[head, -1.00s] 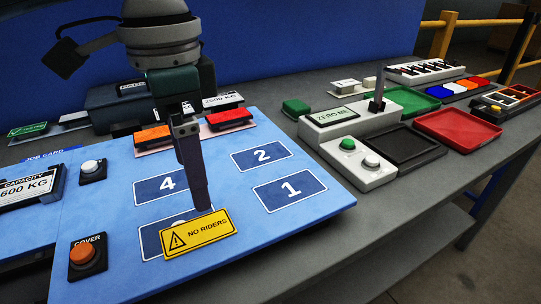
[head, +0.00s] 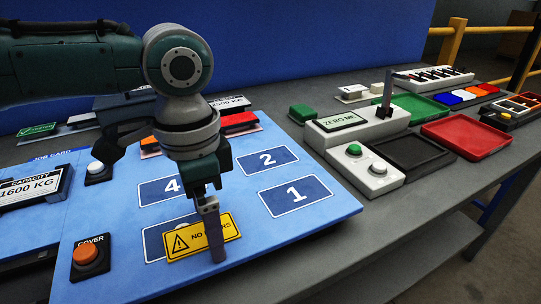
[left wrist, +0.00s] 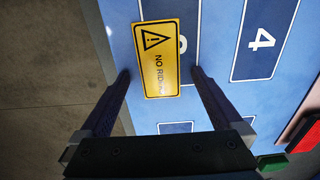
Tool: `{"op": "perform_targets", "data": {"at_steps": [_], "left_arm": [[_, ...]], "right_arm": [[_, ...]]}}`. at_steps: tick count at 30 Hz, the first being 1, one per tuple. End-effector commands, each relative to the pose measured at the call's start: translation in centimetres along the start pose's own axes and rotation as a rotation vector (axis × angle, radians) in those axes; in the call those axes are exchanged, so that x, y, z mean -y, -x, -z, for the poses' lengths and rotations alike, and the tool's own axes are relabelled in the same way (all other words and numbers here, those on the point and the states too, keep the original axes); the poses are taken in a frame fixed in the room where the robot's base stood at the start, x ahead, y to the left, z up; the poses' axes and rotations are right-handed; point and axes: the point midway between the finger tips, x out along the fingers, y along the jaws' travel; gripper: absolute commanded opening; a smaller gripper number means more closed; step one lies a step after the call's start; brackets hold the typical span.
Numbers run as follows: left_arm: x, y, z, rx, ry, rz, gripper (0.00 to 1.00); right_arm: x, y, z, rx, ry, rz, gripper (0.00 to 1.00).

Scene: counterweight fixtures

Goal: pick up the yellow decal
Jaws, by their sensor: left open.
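The yellow decal (head: 189,240), marked with a warning triangle and "NO RIDERS", lies over a numbered blue rectangle near the front edge of the light blue board (head: 318,213). My left gripper (head: 217,258) points down at it, and a dark finger hides part of its lettering in the head view. In the left wrist view the gripper (left wrist: 161,74) is open, with one finger on each side of the decal (left wrist: 159,35). I cannot tell whether the fingers touch it. My right gripper is not in view.
An orange cover button (head: 85,255) stands left of the decal. A panel with green and white buttons (head: 376,187), a black tray (head: 411,150) and a red tray (head: 463,136) sit to the right. The board around rectangle 1 (head: 293,196) is clear.

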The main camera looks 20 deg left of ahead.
Motion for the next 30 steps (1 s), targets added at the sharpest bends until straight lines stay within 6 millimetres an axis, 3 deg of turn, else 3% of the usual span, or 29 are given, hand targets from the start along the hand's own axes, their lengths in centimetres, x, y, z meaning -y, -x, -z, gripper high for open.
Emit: {"op": "perform_targets", "data": {"at_steps": [6,30], "left_arm": [[0.01,-0.1,0.0,0.0,0.001,0.0,0.99],[0.05,-0.11,-0.01,0.0,0.001,0.001,0.12]], "right_arm": [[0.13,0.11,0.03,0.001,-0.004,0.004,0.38],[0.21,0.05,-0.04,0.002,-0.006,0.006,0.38]]}}
